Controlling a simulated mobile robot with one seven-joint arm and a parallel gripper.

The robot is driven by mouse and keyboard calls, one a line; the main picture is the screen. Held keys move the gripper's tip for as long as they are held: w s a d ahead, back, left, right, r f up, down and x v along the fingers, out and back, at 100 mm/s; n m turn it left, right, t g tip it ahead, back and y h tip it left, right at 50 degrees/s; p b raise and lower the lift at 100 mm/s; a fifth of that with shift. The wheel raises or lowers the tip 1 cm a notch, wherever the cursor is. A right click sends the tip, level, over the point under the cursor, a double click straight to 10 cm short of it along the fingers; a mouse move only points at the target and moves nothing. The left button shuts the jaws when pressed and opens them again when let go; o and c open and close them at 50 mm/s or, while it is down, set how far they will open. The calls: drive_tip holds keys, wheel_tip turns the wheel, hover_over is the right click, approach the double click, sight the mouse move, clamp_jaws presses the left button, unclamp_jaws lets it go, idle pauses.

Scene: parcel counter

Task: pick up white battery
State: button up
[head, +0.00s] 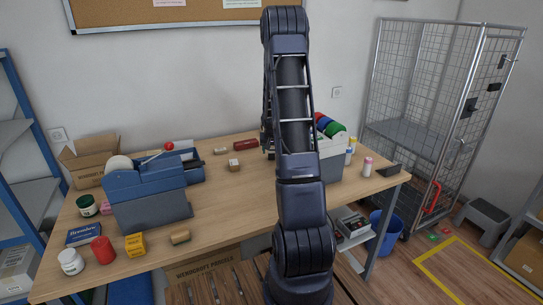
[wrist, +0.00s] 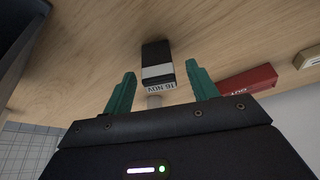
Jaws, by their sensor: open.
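I cannot make out a white battery for certain in either view. In the wrist view my gripper (wrist: 161,82) is open, with its two green fingers apart and nothing held. A black block with a white band (wrist: 157,62) lies on the wooden counter ahead, between the finger lines; its near face carries date lettering. In the head view my arm hides this spot and most of the gripper.
A red box (wrist: 248,80) lies right of the fingers, with a pale block (wrist: 308,58) beyond.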

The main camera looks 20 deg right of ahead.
drive_tip(key=shift+x, duration=1.05)
drive_tip(key=c, duration=1.1)
